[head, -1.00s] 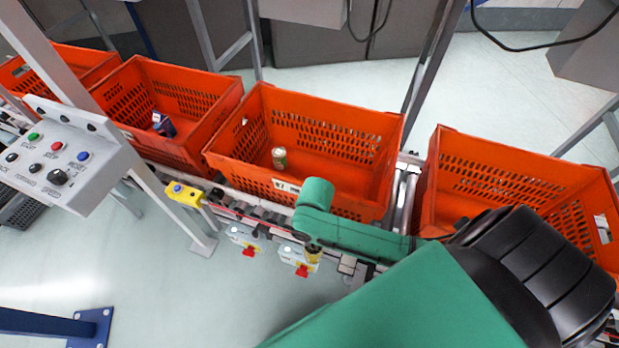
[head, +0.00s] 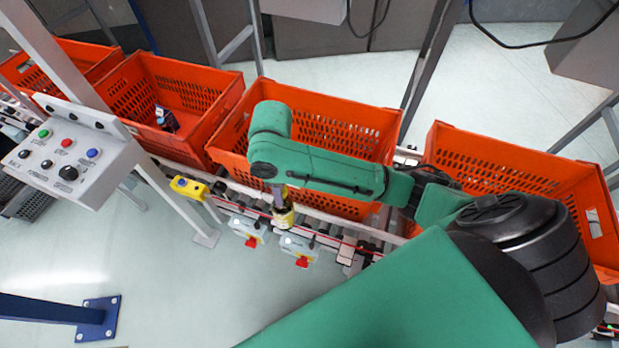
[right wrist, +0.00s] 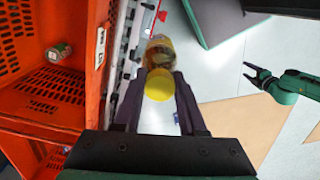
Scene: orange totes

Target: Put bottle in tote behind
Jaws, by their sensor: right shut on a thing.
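My right gripper (head: 280,195) is shut on a bottle (head: 284,217) with a yellow cap. In the right wrist view the bottle (right wrist: 158,60) points away between the dark fingers (right wrist: 160,76), its yellow cap nearest the camera. It hangs over the conveyor's front edge, outside the middle orange tote (head: 345,112). That tote also shows in the right wrist view (right wrist: 50,103), with a can (right wrist: 58,52) inside. My arm hides the can in the head view. My left gripper (right wrist: 250,73) shows only in the right wrist view, open and empty, away from the totes.
Another orange tote (head: 500,150) stands to the right, partly behind my arm. A tote (head: 215,112) to the left holds a dark blue item (head: 166,119), with one more (head: 75,52) beyond. A control box (head: 70,150) and post stand front left. Small switch boxes (head: 300,247) line the conveyor's front.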

